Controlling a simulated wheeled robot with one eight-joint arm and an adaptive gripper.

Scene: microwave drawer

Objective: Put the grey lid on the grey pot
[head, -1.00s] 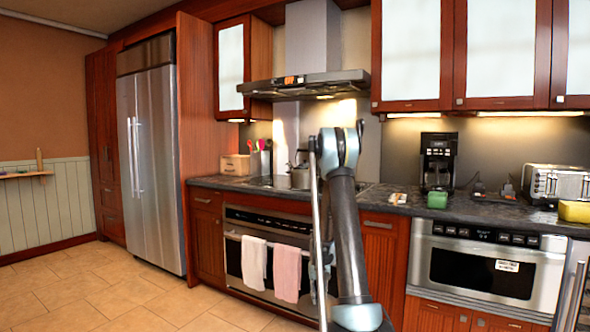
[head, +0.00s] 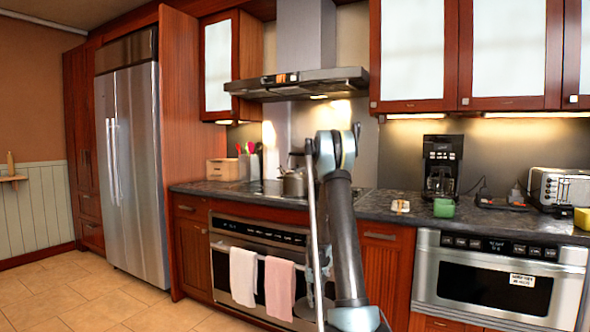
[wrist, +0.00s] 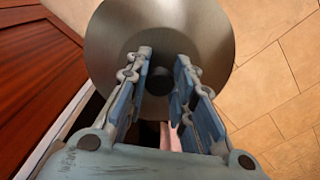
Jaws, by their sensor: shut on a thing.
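The grey lid (wrist: 205,25) is a round metal disc that fills the top middle of the wrist view. My gripper (wrist: 164,60) is shut on the lid's dark knob, with a blue-grey finger on either side. The lid hangs over the floor in front of the cabinets. The grey pot (head: 293,184) stands on the cooktop at the back of the counter, partly hidden by my arm. My gripper is below and in front of the pot, mostly hidden behind my arm in the head view.
The dark counter (head: 385,206) holds a coffee maker (head: 441,168), a green block (head: 444,208) and a toaster (head: 560,188). A range hood (head: 300,83) hangs above the cooktop. The oven front has a white towel (head: 243,277) and a pink towel (head: 280,289). Tiled floor is clear at left.

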